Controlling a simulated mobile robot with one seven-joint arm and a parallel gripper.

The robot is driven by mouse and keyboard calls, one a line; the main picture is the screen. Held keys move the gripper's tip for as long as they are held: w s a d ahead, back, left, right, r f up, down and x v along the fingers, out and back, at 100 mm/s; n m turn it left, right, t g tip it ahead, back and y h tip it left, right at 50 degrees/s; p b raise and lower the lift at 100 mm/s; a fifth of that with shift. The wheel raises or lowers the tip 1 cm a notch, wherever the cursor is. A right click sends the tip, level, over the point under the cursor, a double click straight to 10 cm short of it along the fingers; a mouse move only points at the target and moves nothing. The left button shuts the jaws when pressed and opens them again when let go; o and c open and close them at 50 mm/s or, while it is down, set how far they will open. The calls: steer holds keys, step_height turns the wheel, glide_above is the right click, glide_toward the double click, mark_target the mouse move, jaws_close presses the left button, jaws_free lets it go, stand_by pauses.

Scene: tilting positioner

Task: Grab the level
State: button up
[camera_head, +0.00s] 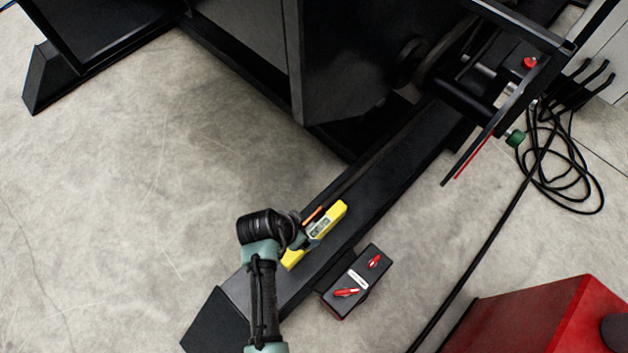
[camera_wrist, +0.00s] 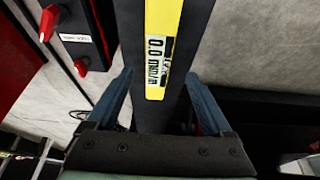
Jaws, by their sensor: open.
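The level (camera_head: 332,215) is a yellow bar with a grey digital display, lying along the black beam of the positioner's base. In the wrist view the level (camera_wrist: 163,25) runs down from the top edge, its display reading 0.0, and its lower end shows between my fingertips. My gripper (camera_head: 303,240) is over the level and hides its middle part in the head view. In the wrist view my gripper (camera_wrist: 160,76) is open, one finger on each side of the level with gaps. I cannot tell how far the fingertips are above the beam.
A thin orange object (camera_head: 313,215) lies beside the level. A black box with red switches (camera_head: 352,284) stands against the beam's right side; it also shows in the wrist view (camera_wrist: 84,35). A red cabinet (camera_head: 530,318) is at lower right, coiled cable (camera_head: 570,180) at right. The left floor is clear.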

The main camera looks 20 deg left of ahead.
mark_target(313, 230)
steer(key=shift+d+b+x, duration=0.2)
steer(key=shift+b+x, duration=2.35)
steer(key=shift+x, duration=1.1)
steer(key=shift+w+r, duration=0.15)
jaws_close()
steer(key=shift+r, duration=0.1)
